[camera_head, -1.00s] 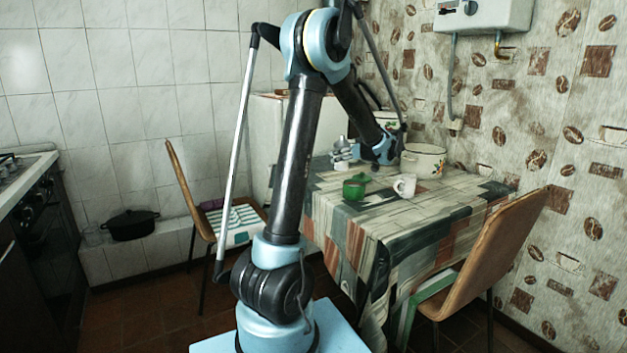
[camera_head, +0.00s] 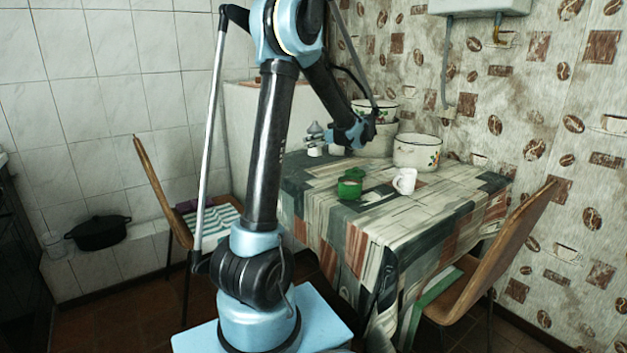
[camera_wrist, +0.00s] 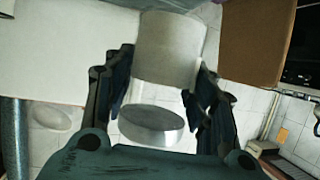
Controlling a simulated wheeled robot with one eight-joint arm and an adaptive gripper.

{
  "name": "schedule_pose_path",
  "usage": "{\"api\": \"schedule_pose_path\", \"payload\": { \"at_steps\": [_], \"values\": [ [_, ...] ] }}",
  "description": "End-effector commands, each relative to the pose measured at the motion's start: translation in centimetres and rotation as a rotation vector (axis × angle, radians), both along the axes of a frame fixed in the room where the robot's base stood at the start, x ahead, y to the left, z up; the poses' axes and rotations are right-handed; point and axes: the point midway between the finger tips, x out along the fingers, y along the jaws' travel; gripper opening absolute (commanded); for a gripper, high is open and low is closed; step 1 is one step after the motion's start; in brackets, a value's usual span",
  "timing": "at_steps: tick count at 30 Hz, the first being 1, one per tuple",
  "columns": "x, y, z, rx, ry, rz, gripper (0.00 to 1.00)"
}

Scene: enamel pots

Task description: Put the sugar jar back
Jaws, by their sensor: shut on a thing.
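In the wrist view my gripper (camera_wrist: 163,92) is shut on a pale, plain cylindrical jar (camera_wrist: 170,48), which I take to be the sugar jar. One dark finger lies on each side of its lower part. A pale round disc-like thing (camera_wrist: 150,125) shows between the fingers, nearer the palm; I cannot tell whether it belongs to the jar. In the head view my wrist is over the far left part of the table (camera_head: 420,217), in front of the enamel pots. I cannot clearly make out the held jar there.
On the table are a green pot (camera_head: 350,186), a white mug (camera_head: 405,181) and a white enamel pot (camera_head: 418,152). Another patterned pot (camera_head: 374,111) is behind my wrist. Chairs stand left (camera_head: 155,190) and right (camera_head: 500,250). A black pot (camera_head: 97,233) sits on the tiled ledge.

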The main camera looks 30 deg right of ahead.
Motion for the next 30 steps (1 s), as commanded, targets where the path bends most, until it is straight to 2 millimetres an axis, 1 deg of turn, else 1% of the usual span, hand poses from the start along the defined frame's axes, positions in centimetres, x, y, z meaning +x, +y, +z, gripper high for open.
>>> {"api": "schedule_pose_path", "payload": {
  "at_steps": [2,5,9,12,20,27,30],
  "values": [
    [0.0,0.0,-0.2,0.000,-0.001,0.000,0.14],
    [0.0,-0.1,-1.3,0.000,0.000,0.000,0.14],
    [0.0,-0.1,-3.7,0.000,-0.001,-0.001,0.14],
    [0.0,-0.1,-5.0,0.001,-0.001,-0.001,0.14],
    [-0.1,-0.3,-6.6,0.000,0.000,-0.003,0.14],
    [-0.2,-0.3,-9.3,0.001,-0.001,-0.004,0.14],
    [-0.2,-0.3,-9.6,0.001,-0.001,-0.004,0.14]
  ]
}}
